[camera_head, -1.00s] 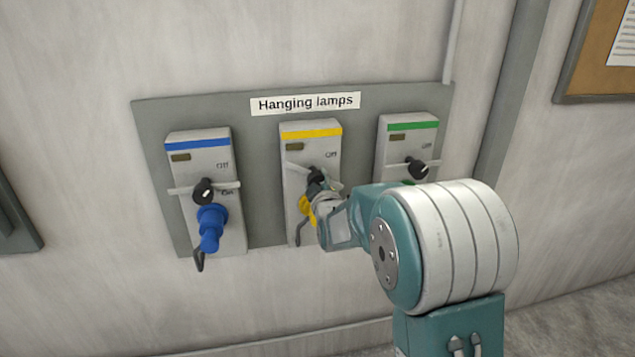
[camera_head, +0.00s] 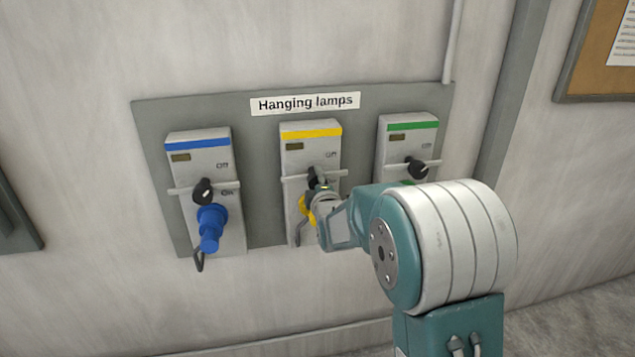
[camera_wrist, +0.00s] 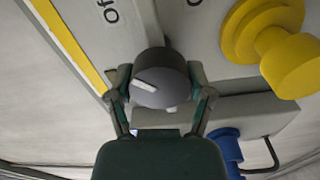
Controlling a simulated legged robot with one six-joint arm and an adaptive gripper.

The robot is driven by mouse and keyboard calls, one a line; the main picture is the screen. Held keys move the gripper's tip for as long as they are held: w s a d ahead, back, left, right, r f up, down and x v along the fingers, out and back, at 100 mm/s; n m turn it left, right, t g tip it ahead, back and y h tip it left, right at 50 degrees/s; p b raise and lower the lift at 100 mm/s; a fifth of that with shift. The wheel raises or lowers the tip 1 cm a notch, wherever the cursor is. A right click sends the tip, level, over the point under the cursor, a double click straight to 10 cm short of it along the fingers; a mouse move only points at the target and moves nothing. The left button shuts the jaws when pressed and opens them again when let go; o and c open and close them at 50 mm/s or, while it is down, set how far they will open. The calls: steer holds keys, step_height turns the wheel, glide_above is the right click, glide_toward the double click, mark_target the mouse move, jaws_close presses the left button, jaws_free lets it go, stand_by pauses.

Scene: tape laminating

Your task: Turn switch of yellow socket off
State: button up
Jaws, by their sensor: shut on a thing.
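The yellow socket (camera_head: 296,156) is a grey box with a yellow stripe, in the middle of the wall panel. Its dark round switch knob (camera_wrist: 160,70) carries a white mark, which lies on the left part of the knob in the wrist view. My gripper (camera_head: 316,183) is shut on the knob, one finger on each side, as the wrist view also shows (camera_wrist: 160,84). A grey bar behind the knob is about level in the head view. The yellow plug (camera_wrist: 265,35) sits below the knob, partly hidden by my gripper in the head view.
The blue socket (camera_head: 199,155) with its blue plug (camera_head: 211,228) is left of the yellow one. The green socket (camera_head: 407,142) is right, its lower part hidden by my arm. A "Hanging lamps" label (camera_head: 305,103) is above. A noticeboard (camera_head: 600,60) hangs upper right.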

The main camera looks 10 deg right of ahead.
steer(key=shift+a+f, duration=0.1)
steer(key=shift+f, duration=0.05)
steer(key=o, duration=1.1)
steer(key=shift+o, duration=1.1)
steer(key=shift+a, duration=0.15)
steer(key=shift+s, duration=0.35)
steer(key=s, duration=1.1)
